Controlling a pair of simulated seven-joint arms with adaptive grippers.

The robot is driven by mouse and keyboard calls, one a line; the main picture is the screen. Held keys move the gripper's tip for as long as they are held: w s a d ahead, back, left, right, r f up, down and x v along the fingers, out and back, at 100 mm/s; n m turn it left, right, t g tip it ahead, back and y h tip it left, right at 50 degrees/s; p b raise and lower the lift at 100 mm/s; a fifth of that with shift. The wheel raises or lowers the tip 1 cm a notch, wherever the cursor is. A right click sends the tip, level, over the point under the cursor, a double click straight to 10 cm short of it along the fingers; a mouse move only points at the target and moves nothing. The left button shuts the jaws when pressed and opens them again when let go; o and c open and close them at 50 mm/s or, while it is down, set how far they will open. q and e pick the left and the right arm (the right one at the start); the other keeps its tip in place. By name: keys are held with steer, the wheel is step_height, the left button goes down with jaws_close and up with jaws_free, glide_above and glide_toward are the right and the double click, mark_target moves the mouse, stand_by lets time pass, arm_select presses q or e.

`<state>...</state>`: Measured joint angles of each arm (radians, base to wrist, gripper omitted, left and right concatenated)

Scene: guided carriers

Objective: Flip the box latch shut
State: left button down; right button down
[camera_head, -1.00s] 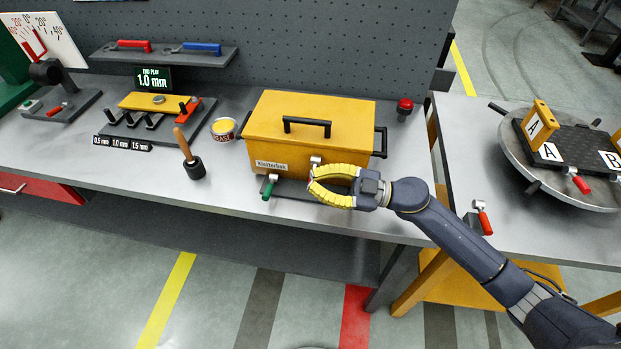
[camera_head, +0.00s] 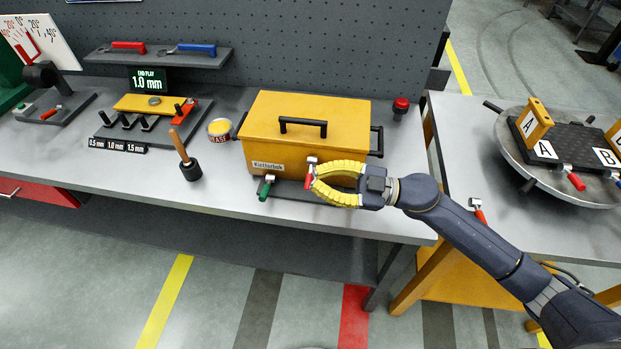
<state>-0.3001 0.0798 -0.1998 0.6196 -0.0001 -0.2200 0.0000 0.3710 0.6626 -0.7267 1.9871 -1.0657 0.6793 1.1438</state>
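A latch with a pale metal head and red handle (camera_head: 308,183) is at the front, right of the label. A green-handled clamp (camera_head: 266,187) sits to its left. My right gripper (camera_head: 314,179) has yellow curved fingers pointing left, their tips right at the red handle. The fingers bow apart with a gap between; whether the tips grip the handle is unclear. My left gripper is out of view.
A mallet-like tool (camera_head: 187,162) and a round can (camera_head: 220,129) stand left of the box. A red button (camera_head: 400,107) is behind right. A turntable (camera_head: 510,155) with lettered blocks is on the right table. The bench front edge is close below the gripper.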

steer(key=s+d, duration=0.1)
steer(key=d, duration=0.6)
steer(key=shift+d+f, duration=0.2)
steer(key=shift+f, duration=0.25)
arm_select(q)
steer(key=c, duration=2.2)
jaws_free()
